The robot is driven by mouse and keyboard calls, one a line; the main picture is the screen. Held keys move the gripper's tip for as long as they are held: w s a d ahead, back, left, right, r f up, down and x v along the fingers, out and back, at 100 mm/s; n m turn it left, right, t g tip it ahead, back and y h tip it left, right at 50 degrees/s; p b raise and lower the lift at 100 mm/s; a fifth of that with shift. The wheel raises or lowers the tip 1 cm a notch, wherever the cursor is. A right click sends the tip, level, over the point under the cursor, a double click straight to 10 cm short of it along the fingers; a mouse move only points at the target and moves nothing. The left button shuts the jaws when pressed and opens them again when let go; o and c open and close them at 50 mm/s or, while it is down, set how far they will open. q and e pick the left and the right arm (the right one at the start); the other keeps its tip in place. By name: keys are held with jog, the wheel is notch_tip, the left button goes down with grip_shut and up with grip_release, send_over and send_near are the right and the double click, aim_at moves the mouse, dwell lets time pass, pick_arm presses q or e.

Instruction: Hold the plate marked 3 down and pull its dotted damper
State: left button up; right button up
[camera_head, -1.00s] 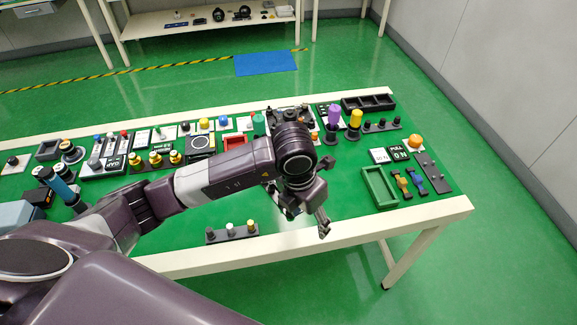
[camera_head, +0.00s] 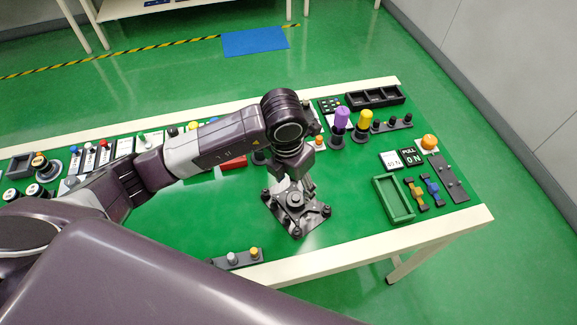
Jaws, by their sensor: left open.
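A dark plate (camera_head: 295,216) with small posts at its corners and a round knob in its middle lies on the green mat right of centre. I cannot read a 3 on it or make out dots on a damper. My left gripper (camera_head: 304,184) points down at the plate's far side, with its grey fingers partly hidden; it is open. I cannot tell whether it touches the plate. My right gripper is not in view.
Purple (camera_head: 340,118) and yellow (camera_head: 364,119) knobs stand behind. Green mat between them is clear. My arm hides part of the back row.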

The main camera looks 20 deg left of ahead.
aim_at(295, 198)
pick_arm(q)
jog(key=shift+w+a+f, duration=0.1)
jog(key=shift+f, duration=0.5)
jog(key=f, duration=0.2)
jog(key=d+f+p, duration=0.1)
jog(key=shift+s+f, duration=0.2)
jog(key=shift+s, duration=0.05)
jog(key=shift+w+a+f, duration=0.1)
jog(key=shift+w+f, duration=0.05)
jog(key=shift+f, duration=0.4)
jog(key=shift+w+f, duration=0.15)
jog(key=shift+f, duration=0.7)
jog(key=shift+c, duration=0.4)
jog(key=c, duration=1.3)
jog(key=shift+c, duration=0.4)
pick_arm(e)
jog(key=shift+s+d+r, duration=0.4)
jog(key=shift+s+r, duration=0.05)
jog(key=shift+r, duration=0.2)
pick_arm(q)
jog(key=shift+f, duration=0.15)
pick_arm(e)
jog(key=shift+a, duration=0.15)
